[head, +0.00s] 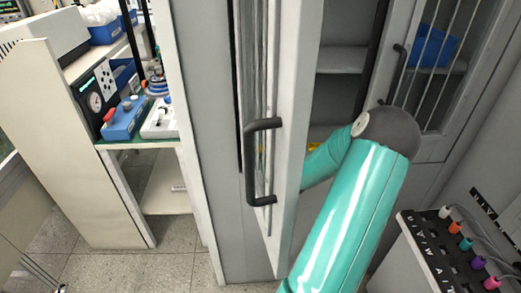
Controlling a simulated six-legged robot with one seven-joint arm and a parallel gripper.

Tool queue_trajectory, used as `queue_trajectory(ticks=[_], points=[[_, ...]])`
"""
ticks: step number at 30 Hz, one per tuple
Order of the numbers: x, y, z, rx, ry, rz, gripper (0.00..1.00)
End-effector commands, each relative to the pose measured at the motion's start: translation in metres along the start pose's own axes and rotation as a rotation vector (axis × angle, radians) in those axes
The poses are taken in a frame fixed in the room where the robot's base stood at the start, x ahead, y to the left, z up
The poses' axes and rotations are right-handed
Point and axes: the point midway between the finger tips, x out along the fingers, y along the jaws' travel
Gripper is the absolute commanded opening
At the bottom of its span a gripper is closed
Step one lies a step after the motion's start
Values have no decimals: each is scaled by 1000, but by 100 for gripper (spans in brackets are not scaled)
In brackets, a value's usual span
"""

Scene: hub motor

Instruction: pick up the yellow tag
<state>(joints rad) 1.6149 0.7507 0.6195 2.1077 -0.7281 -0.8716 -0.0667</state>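A small patch of yellow (314,147), perhaps the yellow tag, shows inside the cabinet, just above my teal forearm and beside the open door's edge. Most of it is hidden, so I cannot make out its shape. My arm bends at the grey elbow and its far part goes down and left behind the open door. My gripper is hidden there, so I cannot see whether it is open, shut or touching the yellow thing.
The cabinet door (290,130) with a black handle (252,160) stands open left of my arm. A shelf (343,58) crosses the cabinet. A second door (440,75) with glass is at right. A panel with coloured plugs (465,245) is at lower right. Floor (175,265) shows at left.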

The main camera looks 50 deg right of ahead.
Motion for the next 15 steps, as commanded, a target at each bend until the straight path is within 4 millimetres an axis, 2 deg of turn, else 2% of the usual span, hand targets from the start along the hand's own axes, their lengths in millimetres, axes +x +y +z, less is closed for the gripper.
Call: queue_trajectory(ticks=[4, 11, 15], points=[[15, 1, 0, 0, 1, 0, 70], [15, 1, 0, -1, 0, 0, 68], [15, 1, 0, -1, 0, 0, 41]])
